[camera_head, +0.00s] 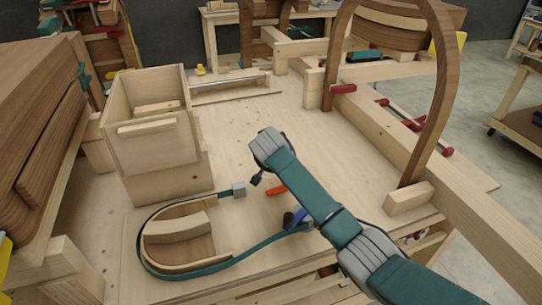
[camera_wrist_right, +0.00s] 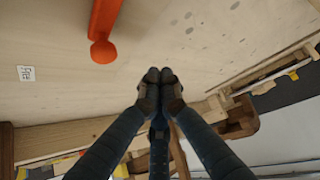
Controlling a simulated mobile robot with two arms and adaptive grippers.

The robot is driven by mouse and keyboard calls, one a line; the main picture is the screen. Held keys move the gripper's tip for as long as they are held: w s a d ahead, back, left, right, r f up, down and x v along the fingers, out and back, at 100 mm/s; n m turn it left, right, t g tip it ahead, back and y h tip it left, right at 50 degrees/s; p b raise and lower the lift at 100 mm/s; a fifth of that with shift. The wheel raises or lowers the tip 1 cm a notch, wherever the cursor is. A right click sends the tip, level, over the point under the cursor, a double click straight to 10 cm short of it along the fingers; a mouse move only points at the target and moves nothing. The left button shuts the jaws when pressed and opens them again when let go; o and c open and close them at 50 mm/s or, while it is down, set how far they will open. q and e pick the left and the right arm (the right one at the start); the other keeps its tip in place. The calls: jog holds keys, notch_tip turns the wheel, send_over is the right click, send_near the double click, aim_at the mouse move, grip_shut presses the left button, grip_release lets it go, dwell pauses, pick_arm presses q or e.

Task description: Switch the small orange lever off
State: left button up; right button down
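The small orange lever (camera_head: 276,189) shows on the pale wooden bench top, just right of my right gripper in the head view. In the right wrist view the orange lever (camera_wrist_right: 104,32) is at the top, left of the fingertips, with its rounded end toward me. My right gripper (camera_wrist_right: 160,75) has its dark fingertips together with nothing visible between them. They are apart from the lever. In the head view the right gripper (camera_head: 256,180) is small, below the grey wrist of my teal arm. My left gripper is not in view.
A curved wooden form (camera_head: 180,236) with a teal band and grey end block (camera_head: 238,189) lies left of the lever. A blue piece (camera_head: 293,219) sits beside my arm. A wooden box (camera_head: 150,115) stands at left, and a bent wood hoop (camera_head: 436,120) at right. The bench middle is clear.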

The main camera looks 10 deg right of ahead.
jog(key=shift+b+v, duration=0.3)
jog(key=shift+v, duration=0.85)
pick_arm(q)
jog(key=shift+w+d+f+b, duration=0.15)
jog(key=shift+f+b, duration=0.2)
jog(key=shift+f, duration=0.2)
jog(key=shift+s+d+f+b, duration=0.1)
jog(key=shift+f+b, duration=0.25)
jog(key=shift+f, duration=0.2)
pick_arm(e)
jog(key=d+v, duration=0.1)
jog(key=v, duration=0.6)
jog(key=shift+s, duration=0.4)
jog(key=shift+f, duration=0.1)
